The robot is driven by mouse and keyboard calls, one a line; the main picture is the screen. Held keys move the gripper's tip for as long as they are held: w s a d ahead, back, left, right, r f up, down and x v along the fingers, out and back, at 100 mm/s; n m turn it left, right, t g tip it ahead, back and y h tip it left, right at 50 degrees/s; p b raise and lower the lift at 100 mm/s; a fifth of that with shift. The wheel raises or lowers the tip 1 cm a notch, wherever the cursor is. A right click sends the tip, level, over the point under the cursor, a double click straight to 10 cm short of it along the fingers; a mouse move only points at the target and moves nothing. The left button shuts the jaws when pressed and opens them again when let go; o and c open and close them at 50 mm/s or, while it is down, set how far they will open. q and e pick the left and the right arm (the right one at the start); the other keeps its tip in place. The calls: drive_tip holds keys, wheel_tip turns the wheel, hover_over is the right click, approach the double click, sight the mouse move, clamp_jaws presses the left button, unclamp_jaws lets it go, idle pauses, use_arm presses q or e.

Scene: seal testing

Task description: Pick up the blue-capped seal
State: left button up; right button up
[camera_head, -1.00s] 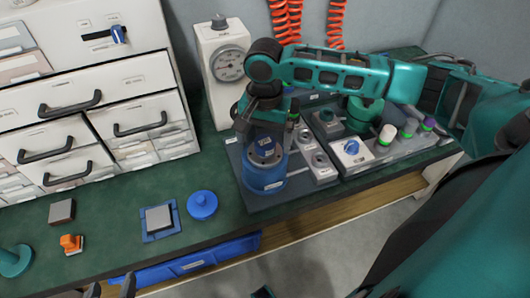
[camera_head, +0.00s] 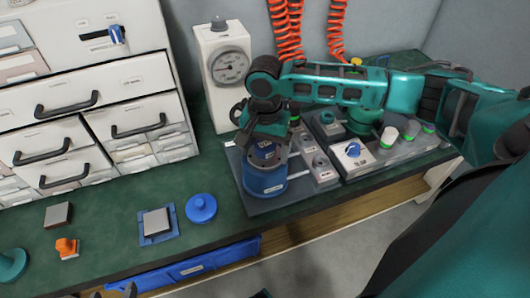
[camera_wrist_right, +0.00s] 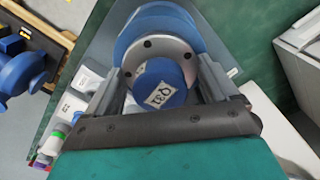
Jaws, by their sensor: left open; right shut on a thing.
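The blue-capped seal (camera_head: 265,151) sits at the top of a blue round fixture (camera_head: 264,182) on a grey plate. In the right wrist view its blue cap (camera_wrist_right: 160,82) with a white label lies between the fingers, inside a grey ring with dark holes. My right gripper (camera_head: 265,132) is shut on the seal from above; its fingers hide part of the ring. I cannot tell whether the seal is clear of the fixture. My left gripper (camera_head: 113,293) shows only its dark fingertips at the bottom edge, apart and empty.
A dial gauge (camera_head: 229,68) stands behind the fixture. A panel with a blue knob (camera_head: 353,150) and several pegs is to the right. A blue knobbed disc (camera_head: 201,208) and a blue pad with a grey block (camera_head: 157,222) lie left. White drawers (camera_head: 90,120) stand at left.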

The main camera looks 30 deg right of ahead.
drive_tip(key=shift+c, duration=0.6)
drive_tip(key=shift+r, duration=0.1)
